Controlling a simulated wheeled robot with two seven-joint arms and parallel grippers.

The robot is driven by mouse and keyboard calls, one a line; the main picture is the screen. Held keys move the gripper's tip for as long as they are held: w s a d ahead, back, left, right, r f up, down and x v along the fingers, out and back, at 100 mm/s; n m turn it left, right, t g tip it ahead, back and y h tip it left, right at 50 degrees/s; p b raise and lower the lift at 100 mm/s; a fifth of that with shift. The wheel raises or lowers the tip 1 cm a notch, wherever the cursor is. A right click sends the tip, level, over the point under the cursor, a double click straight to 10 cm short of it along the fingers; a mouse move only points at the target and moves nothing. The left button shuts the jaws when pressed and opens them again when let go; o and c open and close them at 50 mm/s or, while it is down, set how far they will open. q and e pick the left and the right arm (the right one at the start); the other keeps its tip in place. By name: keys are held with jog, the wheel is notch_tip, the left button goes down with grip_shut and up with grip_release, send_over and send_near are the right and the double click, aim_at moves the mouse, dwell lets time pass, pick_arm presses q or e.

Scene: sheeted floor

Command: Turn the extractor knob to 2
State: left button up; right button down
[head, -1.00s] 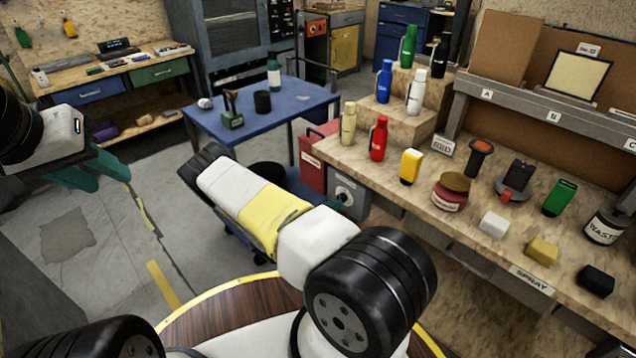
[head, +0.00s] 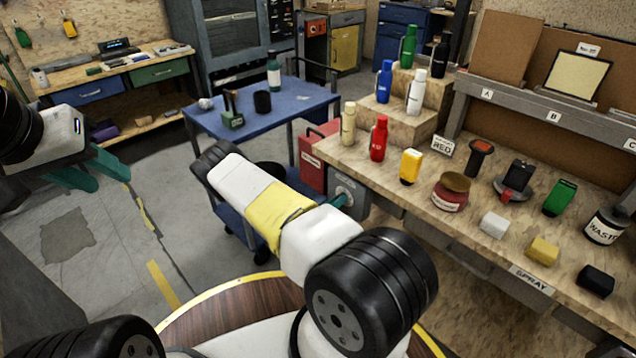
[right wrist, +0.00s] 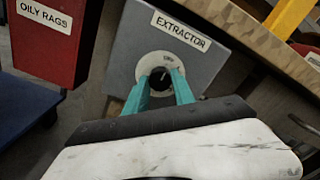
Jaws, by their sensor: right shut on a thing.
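The extractor box (right wrist: 205,60) is a grey panel labelled EXTRACTOR, under the bench's left end in the right wrist view. It also shows in the head view (head: 359,205), partly behind my right arm. Its dark knob (right wrist: 160,76) sits on a round white dial, whose marks are too small to read. My right gripper (right wrist: 161,84) has its teal fingers on either side of the knob and is shut on it. In the head view its fingertips (head: 344,198) reach the box front. My left gripper (head: 88,172) is open and empty over the floor at left.
A red OILY RAGS bin (right wrist: 50,45) stands just left of the extractor box. The bench (head: 455,225) overhangs on the right, holding bottles, blocks and jars. A blue trolley (head: 275,118) stands behind my right arm.

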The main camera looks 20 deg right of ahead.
jog(key=shift+m, duration=0.3)
jog(key=shift+f+m, duration=0.15)
jog(key=shift+m, duration=7.35)
jog(key=c, duration=1.1)
grip_release()
jog(key=shift+o, duration=0.2)
